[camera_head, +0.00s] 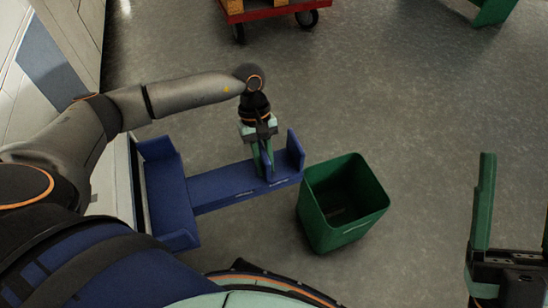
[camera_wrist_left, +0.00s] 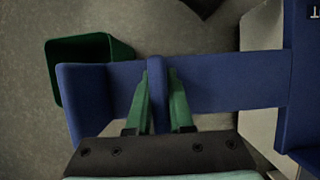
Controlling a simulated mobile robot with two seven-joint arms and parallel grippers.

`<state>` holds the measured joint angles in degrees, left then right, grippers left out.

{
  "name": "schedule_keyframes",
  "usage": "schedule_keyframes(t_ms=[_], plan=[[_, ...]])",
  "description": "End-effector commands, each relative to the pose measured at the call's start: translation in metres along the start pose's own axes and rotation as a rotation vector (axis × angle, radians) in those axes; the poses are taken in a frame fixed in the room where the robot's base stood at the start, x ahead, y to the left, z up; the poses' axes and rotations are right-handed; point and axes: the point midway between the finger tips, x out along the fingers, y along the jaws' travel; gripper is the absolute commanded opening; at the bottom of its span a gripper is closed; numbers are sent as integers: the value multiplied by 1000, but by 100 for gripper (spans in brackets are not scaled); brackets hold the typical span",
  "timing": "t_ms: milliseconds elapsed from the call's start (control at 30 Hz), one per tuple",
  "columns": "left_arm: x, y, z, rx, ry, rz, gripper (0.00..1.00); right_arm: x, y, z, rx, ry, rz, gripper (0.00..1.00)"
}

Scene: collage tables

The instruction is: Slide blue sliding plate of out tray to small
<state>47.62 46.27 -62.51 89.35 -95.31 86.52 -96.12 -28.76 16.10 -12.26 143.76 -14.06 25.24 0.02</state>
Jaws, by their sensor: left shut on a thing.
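The blue tray (camera_head: 168,190) stands at the left in the head view, and its edge shows at the right of the left wrist view (camera_wrist_left: 300,90). A long blue sliding plate (camera_head: 222,185) extends from it to the right, also seen in the left wrist view (camera_wrist_left: 225,82). The plate has an upright tab (camera_wrist_left: 158,100) and a taller end wall (camera_head: 295,150). My left gripper (camera_head: 268,168) is shut on the tab, one green finger on each side. My right gripper (camera_head: 485,200) is at the lower right; only one green finger shows clearly, apart from the tray.
A green bin (camera_head: 335,235) stands on the floor close to the plate's end wall. A red cart (camera_head: 270,10) is at the top and a green object (camera_head: 492,12) at the top right. The grey floor between is clear.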

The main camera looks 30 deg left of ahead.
Motion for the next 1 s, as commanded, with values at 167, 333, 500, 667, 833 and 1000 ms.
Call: schedule_keyframes(t_ms=[167, 333, 500, 667, 833, 1000], plan=[[-1, -40, -1, -6, 2, -2, 0, 4, 2, -5, -10, 5, -2, 65], [-1, -61, -1, -3, 3, 0, 0, 5, 4, -6, -13, 6, 3, 65], [-1, -65, -1, -3, 3, 0, 0, 4, 4, -5, -13, 2, 8, 65], [-1, -65, -1, -3, 4, 0, 0, 4, 4, -4, -11, -2, 10, 65], [-1, -64, -1, -2, 3, 0, 33, 4, 4, -4, -11, -3, 10, 65], [-1, -64, 0, -1, 2, 0, 50, 4, 4, -4, -11, -4, 9, 65]])
